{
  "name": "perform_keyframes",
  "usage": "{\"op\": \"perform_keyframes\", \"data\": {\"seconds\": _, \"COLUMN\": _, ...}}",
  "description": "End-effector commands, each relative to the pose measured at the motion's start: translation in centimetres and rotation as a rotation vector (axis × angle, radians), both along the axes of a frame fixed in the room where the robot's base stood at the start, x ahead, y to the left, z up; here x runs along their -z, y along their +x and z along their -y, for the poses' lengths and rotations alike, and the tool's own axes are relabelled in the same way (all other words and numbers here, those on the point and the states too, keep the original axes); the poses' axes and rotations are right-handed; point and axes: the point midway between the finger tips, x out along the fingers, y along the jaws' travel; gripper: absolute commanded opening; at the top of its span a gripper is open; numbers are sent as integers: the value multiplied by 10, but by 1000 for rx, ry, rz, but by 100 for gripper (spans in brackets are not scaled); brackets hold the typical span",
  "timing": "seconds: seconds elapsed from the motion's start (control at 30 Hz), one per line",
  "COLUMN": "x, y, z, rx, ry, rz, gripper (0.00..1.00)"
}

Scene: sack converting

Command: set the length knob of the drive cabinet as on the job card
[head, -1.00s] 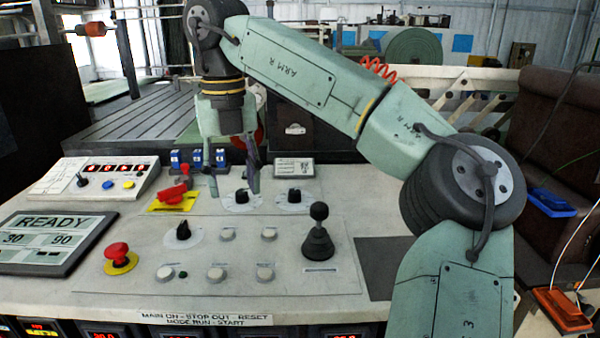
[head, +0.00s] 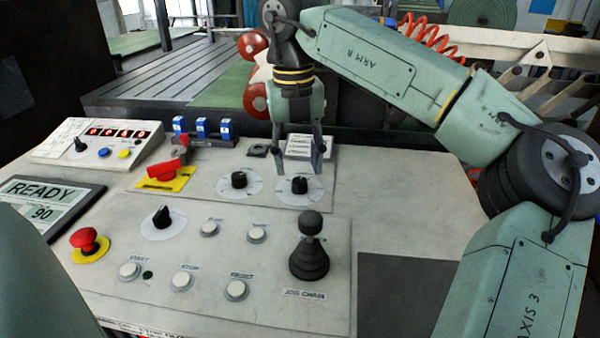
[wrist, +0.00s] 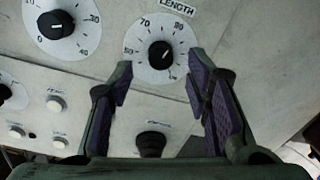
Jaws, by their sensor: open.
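The length knob (head: 299,185) is a black knob on a white dial at the back right of the cabinet top. In the wrist view, the length knob (wrist: 160,55) sits under the LENGTH label, with a scale running from about 50 to 90. Its light mark seems to point to the upper right; the exact value is unclear. My gripper (head: 300,165) points down over this dial. In the wrist view, my gripper (wrist: 160,72) is open and empty, its purple-padded fingers either side of the knob's near side, apparently not touching it.
A second dial knob (head: 239,180) stands close on the left. A tall black joystick (head: 310,245) stands in front. A small printed card (head: 308,146) lies behind, unreadable. A red switch (head: 165,170), selector knob (head: 162,216) and emergency stop (head: 88,240) are left.

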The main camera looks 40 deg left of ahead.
Motion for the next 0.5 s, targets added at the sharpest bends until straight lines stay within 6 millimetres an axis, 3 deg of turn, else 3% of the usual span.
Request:
{"op": "perform_keyframes", "data": {"seconds": 0.2, "x": 30, "y": 0, "z": 1, "rx": -2, "ry": -1, "rz": -2, "gripper": 44}}
{"op": "perform_keyframes", "data": {"seconds": 0.5, "x": 41, "y": 1, "z": 1, "rx": 0, "ry": 1, "rz": 1, "gripper": 44}}
